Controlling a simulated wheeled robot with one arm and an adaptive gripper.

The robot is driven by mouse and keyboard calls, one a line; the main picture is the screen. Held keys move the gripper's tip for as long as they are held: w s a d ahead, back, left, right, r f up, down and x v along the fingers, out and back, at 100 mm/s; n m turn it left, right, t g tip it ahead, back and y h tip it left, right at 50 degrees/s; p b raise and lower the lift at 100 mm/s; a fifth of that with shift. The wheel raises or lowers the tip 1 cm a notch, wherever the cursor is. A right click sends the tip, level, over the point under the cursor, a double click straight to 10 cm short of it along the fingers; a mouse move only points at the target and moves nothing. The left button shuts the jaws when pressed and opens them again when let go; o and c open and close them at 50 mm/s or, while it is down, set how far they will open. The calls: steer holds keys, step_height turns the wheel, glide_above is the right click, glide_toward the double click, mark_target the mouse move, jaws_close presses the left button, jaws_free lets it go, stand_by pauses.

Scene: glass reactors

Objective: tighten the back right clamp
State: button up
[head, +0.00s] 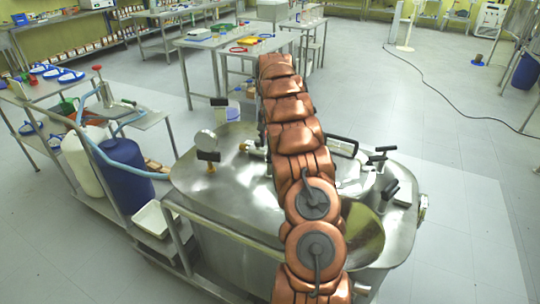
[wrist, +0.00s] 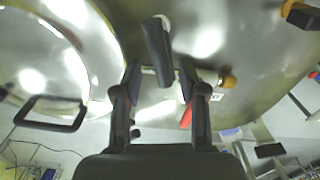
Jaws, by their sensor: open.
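My gripper (wrist: 160,82) is open in the wrist view, its two dark fingers pointing down toward the steel vessel. A clamp's black handle (wrist: 158,50) lies between and just beyond the fingertips, with no grip on it visible. I cannot tell for certain which clamp this is. In the head view the gripper is hidden behind my copper-coloured arm.
A round lid with a black loop handle (wrist: 50,112) is at left in the wrist view. A brass knob (wrist: 228,82) is right of the fingers. A cart with a blue drum (head: 122,165) stands left of the vessel. The floor at right (head: 460,150) is mostly clear.

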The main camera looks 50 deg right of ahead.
steer(key=shift+f+p, duration=1.2)
steer(key=shift+f, duration=2.2)
steer(key=shift+c, duration=0.3)
jaws_close()
